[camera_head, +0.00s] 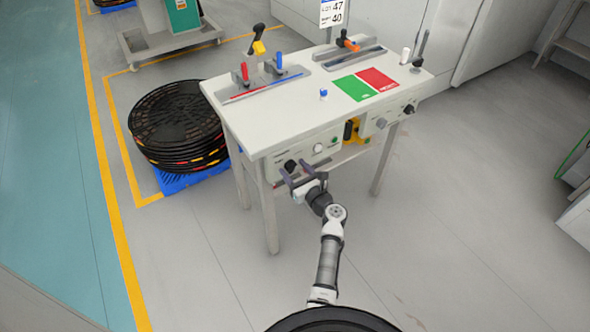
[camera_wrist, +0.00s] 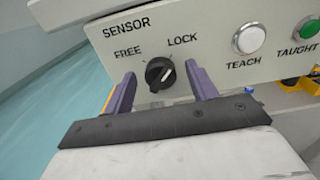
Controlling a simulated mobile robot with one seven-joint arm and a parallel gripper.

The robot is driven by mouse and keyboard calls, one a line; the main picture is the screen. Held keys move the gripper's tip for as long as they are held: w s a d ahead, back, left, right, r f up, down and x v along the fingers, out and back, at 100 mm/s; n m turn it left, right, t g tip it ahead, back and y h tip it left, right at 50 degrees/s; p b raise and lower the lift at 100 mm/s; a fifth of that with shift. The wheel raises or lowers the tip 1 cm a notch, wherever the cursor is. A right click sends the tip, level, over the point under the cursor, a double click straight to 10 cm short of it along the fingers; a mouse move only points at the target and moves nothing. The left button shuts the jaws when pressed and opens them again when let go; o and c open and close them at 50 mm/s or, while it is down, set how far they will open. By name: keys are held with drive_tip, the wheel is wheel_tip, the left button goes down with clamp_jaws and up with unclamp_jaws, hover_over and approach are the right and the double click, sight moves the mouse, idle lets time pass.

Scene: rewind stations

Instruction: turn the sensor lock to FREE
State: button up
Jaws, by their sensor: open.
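In the head view the knob (camera_head: 290,166) is at the left of the table's front. My gripper (camera_wrist: 161,72) is open in the wrist view, with one purple finger on each side of the knob and a gap on both sides. In the head view my gripper (camera_head: 302,180) is just in front of the panel.
A white TEACH button (camera_wrist: 249,39) and a green TAUGHT button (camera_wrist: 308,27) are to the right of the knob. The white table (camera_head: 255,125) extends above the panel. A stack of black reels (camera_head: 175,120) stands left of the table.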

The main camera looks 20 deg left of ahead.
drive_tip(key=c, duration=1)
drive_tip(key=shift+f+b, duration=0.1)
drive_tip(key=shift+b, duration=0.2)
drive_tip(key=n+b, duration=0.3)
drive_tip(key=shift+f+n, duration=0.15)
drive_tip(key=shift+n, duration=0.25)
drive_tip(key=n+b, duration=0.5)
drive_tip(key=shift+s+a+f+n, duration=0.1)
drive_tip(key=shift+n, duration=0.2)
drive_tip(key=n+b, duration=0.5)
drive_tip(key=shift+f, duration=0.1)
drive_tip(key=shift+n+b, duration=1.7)
drive_tip(key=shift+n, duration=0.1)
drive_tip(key=shift+r, duration=0.2)
